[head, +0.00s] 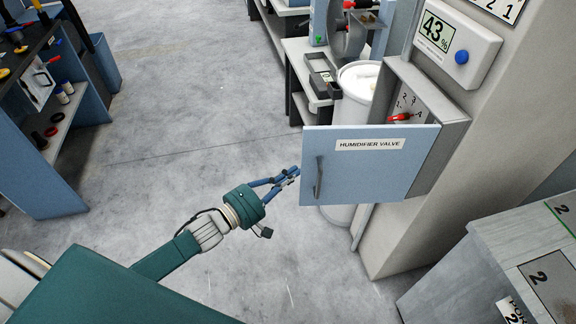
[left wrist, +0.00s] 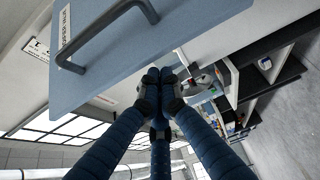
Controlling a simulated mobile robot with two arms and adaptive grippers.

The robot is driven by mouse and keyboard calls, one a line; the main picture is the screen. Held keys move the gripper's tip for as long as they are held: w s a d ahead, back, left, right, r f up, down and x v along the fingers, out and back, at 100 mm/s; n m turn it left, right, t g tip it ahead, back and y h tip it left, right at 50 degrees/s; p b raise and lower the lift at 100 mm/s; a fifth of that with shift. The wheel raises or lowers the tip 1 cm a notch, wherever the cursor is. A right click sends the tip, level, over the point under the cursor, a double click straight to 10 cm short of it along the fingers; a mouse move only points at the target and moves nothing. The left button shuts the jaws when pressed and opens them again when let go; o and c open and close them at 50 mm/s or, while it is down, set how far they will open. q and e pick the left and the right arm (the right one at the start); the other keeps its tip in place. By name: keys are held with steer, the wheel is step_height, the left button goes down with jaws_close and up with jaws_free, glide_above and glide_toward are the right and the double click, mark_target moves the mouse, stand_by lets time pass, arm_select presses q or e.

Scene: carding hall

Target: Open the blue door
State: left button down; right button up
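The blue door (head: 375,180), labelled "HUMIDIFIER VALVE", stands swung out from its grey box (head: 437,150) on the pillar. A dial with a red lever (head: 399,117) shows inside the box above the door's top edge. The door's dark bar handle (head: 319,177) is near its left edge; the handle also shows in the left wrist view (left wrist: 107,30). My left gripper (head: 294,173) is just left of the door's free edge, beside the handle and not around it. In the left wrist view its fingertips (left wrist: 160,77) meet with nothing visible between them. My right gripper is not in view.
A white drum (head: 358,80) and a bench with a dark tray (head: 322,85) stand behind the door. A grey cabinet (head: 490,265) is at lower right, and a blue-sided workbench (head: 45,165) at left. The floor (head: 190,110) between is clear.

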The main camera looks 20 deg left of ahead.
mark_target(302, 181)
arm_select(q)
steer(key=shift+s+d, duration=0.15)
steer(key=shift+s, duration=0.15)
steer(key=s+p, duration=0.1)
steer(key=s+d+n+y+p, duration=0.1)
steer(key=s+y, duration=0.1)
steer(key=shift+s+d+r+n+t+p, duration=0.15)
steer(key=shift+s+d+n+t+p, duration=0.15)
steer(key=shift+s+d+t+p, duration=0.1)
steer(key=s+d, duration=0.1)
steer(key=s, duration=0.1)
steer(key=s+d+p, duration=0.1)
steer(key=shift+s, duration=0.35)
steer(key=shift+f, duration=0.2)
steer(key=shift+w+r, duration=0.1)
